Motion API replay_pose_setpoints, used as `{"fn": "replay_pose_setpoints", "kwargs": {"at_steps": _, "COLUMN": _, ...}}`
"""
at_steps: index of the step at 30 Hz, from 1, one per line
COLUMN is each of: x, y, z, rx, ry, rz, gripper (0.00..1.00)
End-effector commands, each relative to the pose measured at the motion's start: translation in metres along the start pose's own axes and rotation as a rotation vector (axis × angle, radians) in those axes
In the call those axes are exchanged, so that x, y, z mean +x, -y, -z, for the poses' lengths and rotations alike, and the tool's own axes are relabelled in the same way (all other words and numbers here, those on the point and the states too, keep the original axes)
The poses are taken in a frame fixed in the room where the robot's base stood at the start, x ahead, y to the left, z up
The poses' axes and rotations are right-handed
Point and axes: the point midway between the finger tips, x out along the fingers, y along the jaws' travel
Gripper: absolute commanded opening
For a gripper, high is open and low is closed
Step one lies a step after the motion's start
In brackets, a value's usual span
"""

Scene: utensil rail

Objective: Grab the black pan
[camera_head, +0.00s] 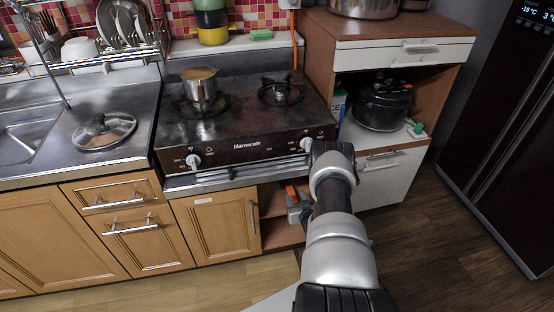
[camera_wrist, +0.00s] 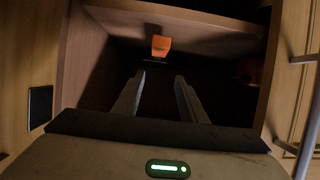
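I cannot make out a black pan for certain in either view. My gripper (camera_head: 298,207) is at the open shelf compartment under the stove, mostly hidden by my arm. In the wrist view its two fingers (camera_wrist: 160,82) are apart, with nothing visible between them, pointing into the dark compartment. An orange piece (camera_wrist: 161,45) shows ahead of and above the fingertips, and it also shows in the head view (camera_head: 291,190).
The compartment's wooden shelf board (camera_wrist: 190,30) and left side wall (camera_wrist: 85,65) frame the opening closely. A black pot (camera_head: 383,103) stands in the right cabinet. A small saucepan (camera_head: 200,88) is on the stove (camera_head: 240,125). A lid (camera_head: 103,131) lies on the counter.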

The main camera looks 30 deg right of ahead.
Motion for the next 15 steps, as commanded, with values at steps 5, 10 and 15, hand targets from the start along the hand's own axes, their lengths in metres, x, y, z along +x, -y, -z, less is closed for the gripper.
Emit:
{"fn": "replay_pose_setpoints", "kwargs": {"at_steps": 5, "x": 0.013, "y": 0.000, "z": -0.002, "rx": -0.001, "ry": -0.002, "rz": 0.000, "gripper": 0.38}}
{"fn": "replay_pose_setpoints", "kwargs": {"at_steps": 10, "x": 0.049, "y": 0.000, "z": -0.004, "rx": -0.001, "ry": -0.002, "rz": 0.000, "gripper": 0.38}}
{"fn": "replay_pose_setpoints", "kwargs": {"at_steps": 15, "x": 0.087, "y": 0.000, "z": -0.004, "rx": -0.002, "ry": -0.003, "rz": 0.001, "gripper": 0.38}}
